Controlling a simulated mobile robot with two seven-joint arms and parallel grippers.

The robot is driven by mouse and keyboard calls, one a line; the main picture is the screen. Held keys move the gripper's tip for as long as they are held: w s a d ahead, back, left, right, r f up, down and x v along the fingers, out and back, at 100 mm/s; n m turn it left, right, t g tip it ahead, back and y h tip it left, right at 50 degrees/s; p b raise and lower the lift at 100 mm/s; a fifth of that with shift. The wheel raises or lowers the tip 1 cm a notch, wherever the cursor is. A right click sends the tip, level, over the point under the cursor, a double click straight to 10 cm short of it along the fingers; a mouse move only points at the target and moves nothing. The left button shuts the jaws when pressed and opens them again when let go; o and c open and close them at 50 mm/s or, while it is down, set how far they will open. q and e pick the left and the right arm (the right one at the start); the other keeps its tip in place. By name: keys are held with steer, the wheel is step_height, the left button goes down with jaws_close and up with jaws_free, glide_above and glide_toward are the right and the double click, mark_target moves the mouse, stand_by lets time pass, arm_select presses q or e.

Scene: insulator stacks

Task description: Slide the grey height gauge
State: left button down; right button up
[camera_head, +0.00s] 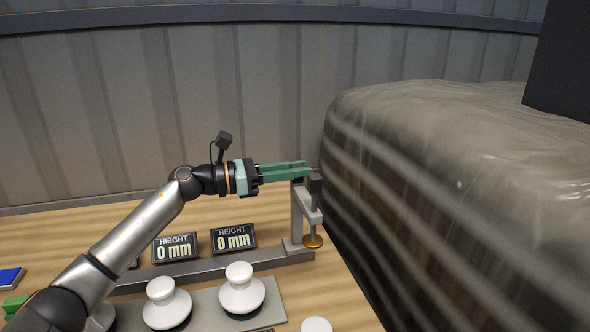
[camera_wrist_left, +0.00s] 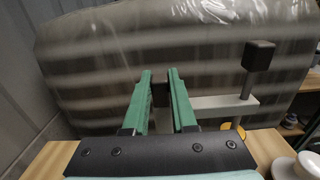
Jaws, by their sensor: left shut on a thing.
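The grey height gauge (camera_head: 297,212) stands upright at the right end of a grey rail (camera_head: 205,270). Its arm carries a dark knob (camera_head: 315,186) on a rod and a brass disc (camera_head: 313,241) below. My left gripper (camera_head: 306,170) reaches across from the left, its green fingers shut on the top of the gauge's post. In the left wrist view, my left gripper (camera_wrist_left: 161,78) has a dark piece of the gauge between its fingers; the gauge's grey arm (camera_wrist_left: 215,102) runs right to the knob (camera_wrist_left: 259,55). My right gripper does not show.
Two displays (camera_head: 175,248) (camera_head: 234,238) read "HEIGHT 0 mm" behind the rail. White insulators (camera_head: 167,305) (camera_head: 241,291) stand on a grey plate in front, with another (camera_head: 317,325) at the bottom edge. A large plastic-wrapped load (camera_head: 440,170) stands close on the right.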

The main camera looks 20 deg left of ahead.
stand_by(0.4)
arm_select(q)
steer(key=b+v, duration=0.7)
steer(key=v, duration=0.7)
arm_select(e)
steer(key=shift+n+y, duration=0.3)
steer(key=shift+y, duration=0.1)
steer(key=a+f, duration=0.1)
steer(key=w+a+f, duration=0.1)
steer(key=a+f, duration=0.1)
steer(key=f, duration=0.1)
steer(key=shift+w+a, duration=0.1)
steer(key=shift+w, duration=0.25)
arm_select(q)
steer(key=c, duration=0.9)
jaws_free()
steer(key=shift+o, duration=0.9)
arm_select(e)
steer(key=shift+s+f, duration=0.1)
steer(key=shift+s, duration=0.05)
